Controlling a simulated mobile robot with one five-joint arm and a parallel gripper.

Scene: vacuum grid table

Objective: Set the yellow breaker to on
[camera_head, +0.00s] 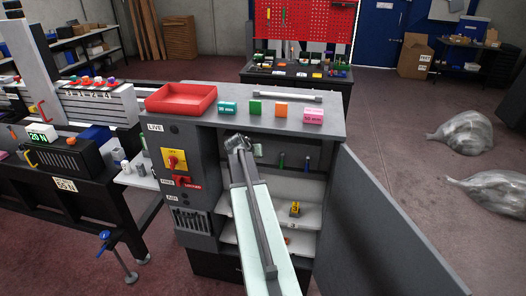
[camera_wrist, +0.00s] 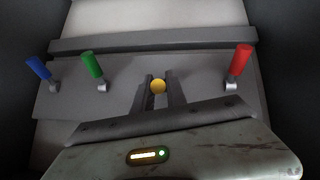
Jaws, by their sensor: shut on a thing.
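The yellow breaker (camera_wrist: 158,87) shows in the wrist view as a round yellow end between my two fingers. My gripper (camera_wrist: 160,88) is shut on it, a finger on each side. The yellow end faces the camera, so its lever's tilt is hard to judge. In the head view my gripper (camera_head: 243,145) reaches into the upper part of the open grey cabinet (camera_head: 325,120), and the yellow breaker is hidden behind it.
The blue (camera_wrist: 38,68), green (camera_wrist: 93,65) and red (camera_wrist: 240,60) breakers share the panel, their levers pointing up in the wrist view. The cabinet door (camera_head: 385,210) stands open to the right. A shelf below holds a small yellow object (camera_head: 295,209).

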